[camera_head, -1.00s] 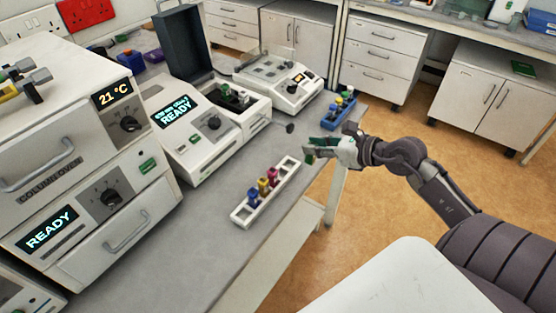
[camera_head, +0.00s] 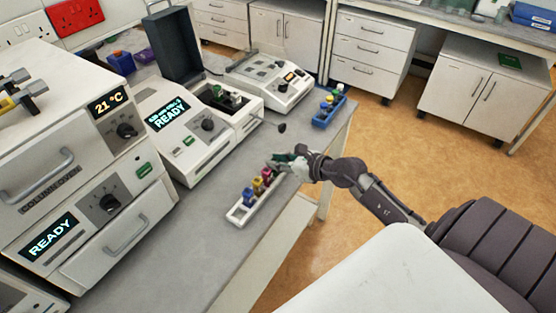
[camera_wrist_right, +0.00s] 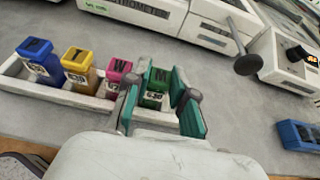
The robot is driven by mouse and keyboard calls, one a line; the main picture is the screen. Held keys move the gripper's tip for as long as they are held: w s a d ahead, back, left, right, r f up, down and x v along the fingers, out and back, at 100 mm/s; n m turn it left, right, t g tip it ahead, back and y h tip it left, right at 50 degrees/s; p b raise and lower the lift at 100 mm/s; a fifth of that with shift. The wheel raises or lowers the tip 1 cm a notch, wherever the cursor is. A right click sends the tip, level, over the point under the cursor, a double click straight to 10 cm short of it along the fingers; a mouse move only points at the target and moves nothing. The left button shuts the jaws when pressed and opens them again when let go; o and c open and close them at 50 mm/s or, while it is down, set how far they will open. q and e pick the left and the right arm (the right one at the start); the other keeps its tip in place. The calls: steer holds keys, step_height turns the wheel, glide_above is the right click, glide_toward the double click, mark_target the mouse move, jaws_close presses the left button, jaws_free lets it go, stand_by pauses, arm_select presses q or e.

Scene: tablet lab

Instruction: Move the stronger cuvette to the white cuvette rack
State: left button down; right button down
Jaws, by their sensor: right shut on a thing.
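My right gripper (camera_head: 284,162) is shut on a green-capped cuvette (camera_wrist_right: 156,86), which shows between the teal fingers (camera_wrist_right: 160,105) in the right wrist view. It is at the right end of the white cuvette rack (camera_head: 238,212), beside the magenta cuvette. I cannot tell whether its base rests in the slot. The rack also shows in the right wrist view (camera_wrist_right: 20,88). It holds a blue cuvette (camera_wrist_right: 38,60), a yellow cuvette (camera_wrist_right: 78,68) and a magenta cuvette (camera_wrist_right: 117,76), all upright. The labels are too small to read surely. My left gripper is not in view.
A blue rack (camera_head: 322,122) with several coloured cuvettes stands farther back on the bench. The photometer (camera_head: 190,140) with its open sample compartment (camera_head: 232,98) stands left of my right gripper. A black knob (camera_wrist_right: 248,64) sticks out nearby. The bench (camera_head: 175,245) in front is clear.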

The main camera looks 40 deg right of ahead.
steer(key=c, duration=1.4)
jaws_free()
steer(key=shift+f, duration=0.15)
steer(key=shift+o, duration=0.7)
steer(key=shift+r, duration=0.3)
steer(key=b+v, duration=0.3)
steer(key=v, duration=0.9)
steer(key=shift+f, duration=0.15)
